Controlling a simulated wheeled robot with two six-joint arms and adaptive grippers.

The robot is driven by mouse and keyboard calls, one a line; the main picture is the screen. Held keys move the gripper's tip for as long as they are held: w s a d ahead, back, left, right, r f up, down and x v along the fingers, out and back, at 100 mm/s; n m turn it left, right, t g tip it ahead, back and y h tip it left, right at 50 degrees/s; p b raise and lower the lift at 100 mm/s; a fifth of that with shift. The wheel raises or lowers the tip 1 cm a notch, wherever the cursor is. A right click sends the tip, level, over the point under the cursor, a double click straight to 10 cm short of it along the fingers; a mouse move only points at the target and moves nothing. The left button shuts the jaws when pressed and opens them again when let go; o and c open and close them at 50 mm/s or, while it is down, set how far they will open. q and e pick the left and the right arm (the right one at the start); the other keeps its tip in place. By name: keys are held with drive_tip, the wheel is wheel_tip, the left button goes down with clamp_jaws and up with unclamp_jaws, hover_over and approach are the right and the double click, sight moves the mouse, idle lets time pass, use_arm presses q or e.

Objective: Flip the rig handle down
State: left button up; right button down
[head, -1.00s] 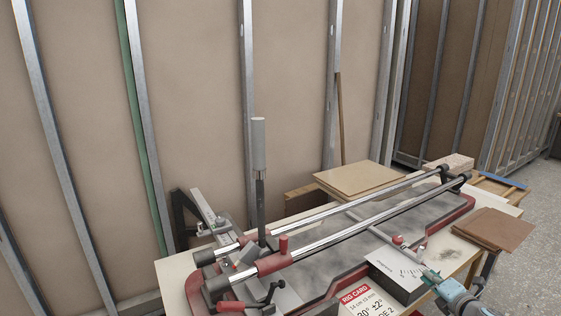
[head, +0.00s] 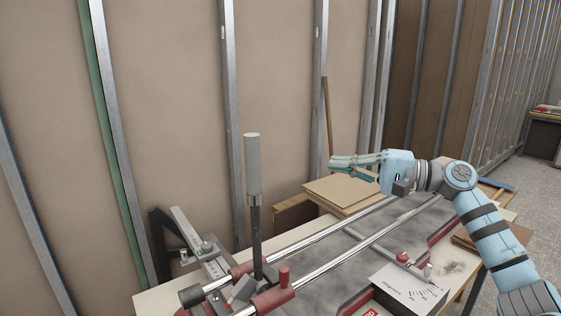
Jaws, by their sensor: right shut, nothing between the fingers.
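The rig handle (head: 253,170) is a grey cylindrical grip on a dark lever. It stands nearly upright above the red carriage of the tile-cutting rig (head: 345,255), at the near left end of its two rails. My right gripper (head: 333,165) is shut and empty. It points left, above the stacked boards behind the rails, to the right of the handle and clear of it. My right arm reaches in from the lower right. My left gripper is not in view.
Two chrome rails (head: 365,239) run from the carriage to the far right. A stack of tan boards (head: 345,191) lies behind them. A stud wall (head: 180,120) stands close behind the bench. Air between handle and gripper is free.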

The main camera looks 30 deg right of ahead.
use_arm(q)
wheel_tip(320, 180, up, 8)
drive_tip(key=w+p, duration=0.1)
drive_tip(key=p, duration=0.6)
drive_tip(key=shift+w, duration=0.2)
use_arm(e)
drive_tip(key=s+a+x, duration=0.1)
drive_tip(key=x, duration=1.2)
drive_tip(key=shift+s+a, duration=0.2)
drive_tip(key=shift+a, duration=0.25)
drive_tip(key=shift+f, duration=0.1)
